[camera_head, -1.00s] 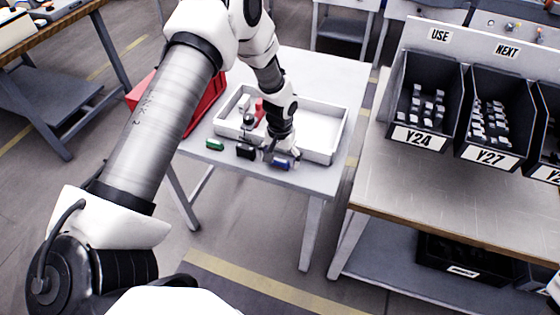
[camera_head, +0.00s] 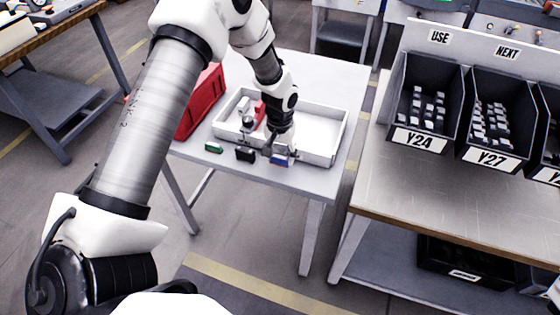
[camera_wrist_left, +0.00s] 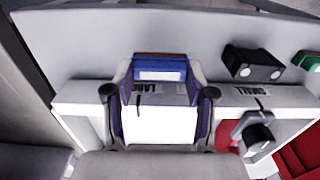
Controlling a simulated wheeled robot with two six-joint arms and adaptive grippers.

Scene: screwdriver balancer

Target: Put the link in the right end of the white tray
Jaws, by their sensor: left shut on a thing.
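My left gripper (camera_head: 280,150) is shut on a small blue block with a white label and an orange-brown edge (camera_wrist_left: 160,70). The block also shows in the head view (camera_head: 279,160), low at the tray's front side; I cannot tell whether it touches the table. The white tray (camera_head: 341,138) lies behind it, and its front wall (camera_wrist_left: 80,95) shows in the wrist view with a partly hidden label and one reading SMALL. The tray's right end looks empty. I cannot tell for certain which part is the link. My right gripper is out of view.
A black block (camera_head: 245,154) and a green block (camera_head: 213,147) lie on the table left of my gripper. The tray's left part holds a silver-and-black part (camera_wrist_left: 256,137), a red part (camera_head: 259,112) and a white block (camera_head: 243,104). A red bin (camera_head: 203,103) stands left.

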